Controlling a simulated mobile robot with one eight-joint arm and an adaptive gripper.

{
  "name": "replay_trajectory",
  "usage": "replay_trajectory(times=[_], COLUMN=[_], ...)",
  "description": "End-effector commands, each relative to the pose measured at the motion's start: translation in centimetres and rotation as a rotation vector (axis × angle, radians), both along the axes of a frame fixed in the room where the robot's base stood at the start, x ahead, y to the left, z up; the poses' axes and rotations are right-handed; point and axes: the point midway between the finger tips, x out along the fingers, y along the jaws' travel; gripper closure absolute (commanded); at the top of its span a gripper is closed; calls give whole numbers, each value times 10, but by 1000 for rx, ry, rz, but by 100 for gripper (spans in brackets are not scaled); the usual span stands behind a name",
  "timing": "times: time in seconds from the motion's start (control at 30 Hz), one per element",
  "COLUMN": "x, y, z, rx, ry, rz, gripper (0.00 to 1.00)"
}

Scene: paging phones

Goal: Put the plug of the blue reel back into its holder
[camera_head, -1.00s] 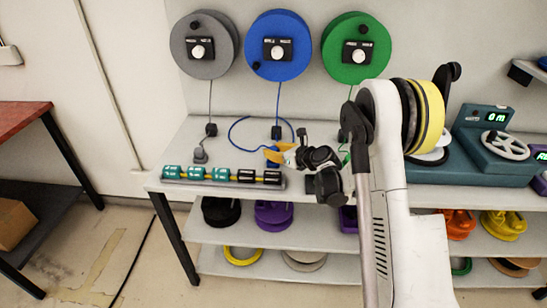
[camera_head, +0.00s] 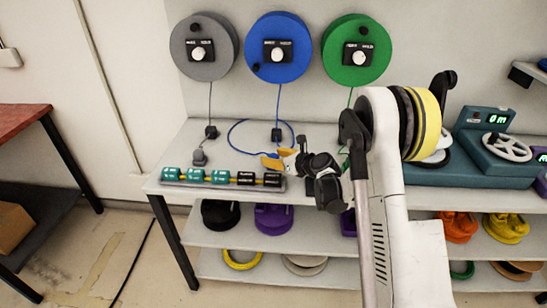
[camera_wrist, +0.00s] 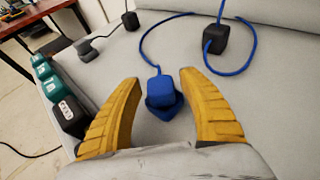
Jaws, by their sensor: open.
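The blue reel (camera_head: 278,47) hangs on the back panel, its blue cable running down to a black block (camera_head: 277,135) on the table. The block also shows in the wrist view (camera_wrist: 215,39). The cable loops on the table and ends at the blue plug (camera_wrist: 156,88). A darker blue piece (camera_wrist: 163,110), perhaps the holder, shows just under the plug; I cannot tell whether the plug is seated in it. My gripper (camera_wrist: 159,77) is open with its yellow fingers on either side of the plug, apart from it. The head view shows my gripper (camera_head: 280,161) low over the table.
A grey plug (camera_wrist: 86,49) stands at the left. A row of green and black blocks (camera_head: 222,176) lines the table's front edge, close to my left finger. Grey (camera_head: 204,46) and green (camera_head: 356,50) reels flank the blue one. Teal equipment (camera_head: 480,140) stands right.

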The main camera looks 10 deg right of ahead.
Motion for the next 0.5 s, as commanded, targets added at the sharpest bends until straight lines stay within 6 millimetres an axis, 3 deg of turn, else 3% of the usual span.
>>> replay_trajectory(times=[0.07,0.5], x=[-2,-80], y=[-1,-42], z=[9,44], rx=[0,0], ry=[0,0], rz=[-1,-2], gripper=[51,51])
